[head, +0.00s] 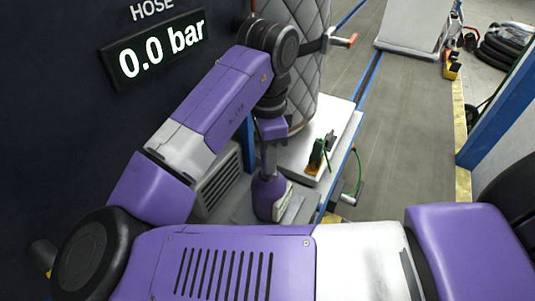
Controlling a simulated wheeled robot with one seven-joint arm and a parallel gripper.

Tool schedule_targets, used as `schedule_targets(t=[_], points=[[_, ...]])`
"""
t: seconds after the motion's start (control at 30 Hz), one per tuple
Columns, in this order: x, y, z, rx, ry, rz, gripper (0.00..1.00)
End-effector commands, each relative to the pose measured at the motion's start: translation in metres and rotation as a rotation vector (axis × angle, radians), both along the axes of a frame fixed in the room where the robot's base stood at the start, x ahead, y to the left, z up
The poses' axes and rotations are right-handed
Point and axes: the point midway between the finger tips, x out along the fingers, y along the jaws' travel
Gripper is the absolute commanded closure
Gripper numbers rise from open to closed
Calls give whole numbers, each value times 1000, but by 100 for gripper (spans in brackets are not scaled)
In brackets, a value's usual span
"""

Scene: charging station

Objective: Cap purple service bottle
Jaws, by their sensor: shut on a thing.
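The purple service bottle (266,198) stands upright on a grey surface in the middle of the head view. It has a pale label on its right side. My gripper (268,172) points straight down at the top of the bottle. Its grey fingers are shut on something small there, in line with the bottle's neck. I cannot make out a cap, and the neck is mostly hidden by the fingers. I cannot tell whether what is held touches the bottle.
A white bench (300,160) behind holds a small green and black tool (317,157). A quilted grey cylinder (310,60) stands behind my arm. A dark panel (60,150) at left carries a display (158,48) reading 0.0 bar. A grey vented box (217,185) is left of the bottle.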

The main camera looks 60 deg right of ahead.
Motion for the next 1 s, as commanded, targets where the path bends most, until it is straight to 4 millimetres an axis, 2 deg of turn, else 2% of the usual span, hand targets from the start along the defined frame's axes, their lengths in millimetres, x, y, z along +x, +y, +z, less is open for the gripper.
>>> schedule_targets(t=[0.23, 0.27, 0.37, 0.73, 0.87, 1.0], points=[[0, 0, -6, 0, 0, 0, 100], [0, 0, -5, 0, 0, 0, 66], [0, 0, -5, 0, 0, 0, 46], [0, 0, -1, -1, -1, 0, 46], [1, 0, 14, -1, -2, -1, 46], [1, -1, 38, -1, -4, -1, 46]])
